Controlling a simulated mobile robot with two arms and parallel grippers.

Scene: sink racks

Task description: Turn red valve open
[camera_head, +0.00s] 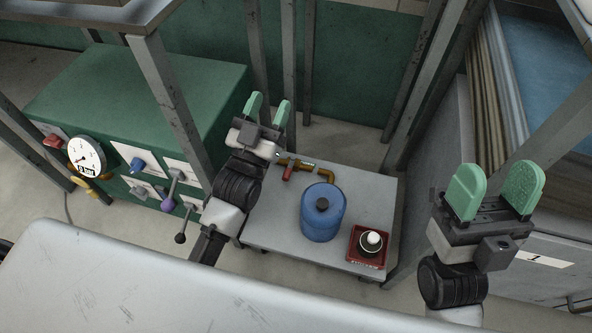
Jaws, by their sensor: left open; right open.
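A small red valve handle (288,172) sits on a brass pipe (326,173) at the back of a low grey table. Another red knob (52,141) is on the front of the green box at the far left. My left gripper (268,107) is open and empty; in the picture its fingers lie above and left of the red handle, and its wrist is close to the pipe's left end. I cannot tell its distance from the handle. My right gripper (497,182) is open and empty at the right, away from both red parts.
The green box (140,85) also carries a gauge (86,155), a blue knob (137,164) and levers. The grey table (275,230) holds a blue canister (323,212) and a red tray (354,257) with a white-topped item. Metal posts (172,85) rise around the area.

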